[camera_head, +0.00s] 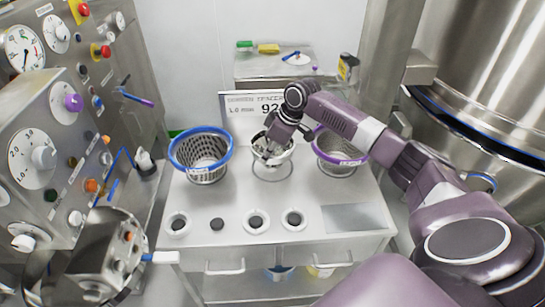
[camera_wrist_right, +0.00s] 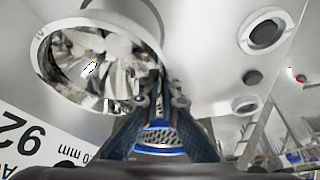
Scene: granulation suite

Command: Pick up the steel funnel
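The steel funnel (camera_head: 273,157) is at the middle of the steel table's back row, above a round ring. In the right wrist view the funnel (camera_wrist_right: 85,65) shows its shiny inside and wide pale rim, at upper left. My right gripper (camera_head: 272,143) reaches down to it from above. In the wrist view the fingertips of my right gripper (camera_wrist_right: 160,92) are close together at the funnel's rim, one on each side, and look shut on it. Whether the funnel is off its ring I cannot tell. My left gripper is not in view.
A blue-rimmed mesh basket (camera_head: 203,160) stands left of the funnel, a purple-rimmed basket (camera_head: 338,152) right, partly behind my arm. A sign (camera_head: 238,106) stands behind. Several small round pieces line the table front (camera_head: 195,252). Control panels (camera_head: 55,130) crowd the left, a steel vessel (camera_head: 490,70) the right.

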